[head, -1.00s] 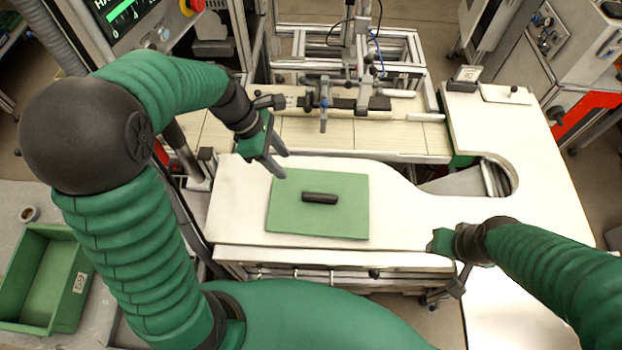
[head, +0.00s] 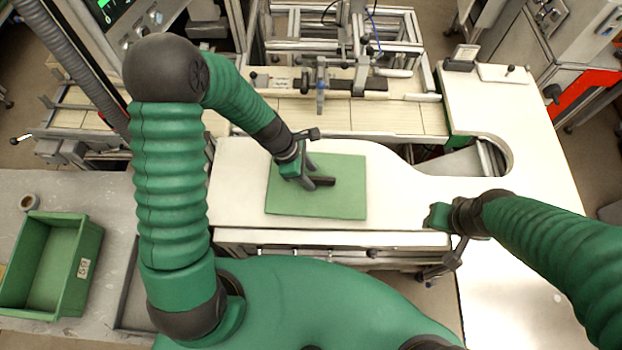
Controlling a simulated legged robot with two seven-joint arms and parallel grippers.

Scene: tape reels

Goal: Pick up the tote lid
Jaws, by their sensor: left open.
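The tote lid (head: 340,203) is a flat green panel with a dark bar-shaped handle across its middle. It lies on the white worktop in front of me. My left gripper (head: 319,183) is open, with its fingers over the lid at the left end of the handle. The fingers hide that end, and only the right part of the handle shows. I cannot tell whether the fingers touch the handle. My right gripper (head: 438,217) is at the worktop's front edge, to the right of the lid and apart from it. Its jaw state is not clear.
A green tote (head: 88,268) stands on a grey surface at the lower left, with a tape roll (head: 29,203) beside it. A metal fixture with clamps (head: 320,85) stands behind the worktop. The white worktop (head: 400,190) is clear to the right of the lid.

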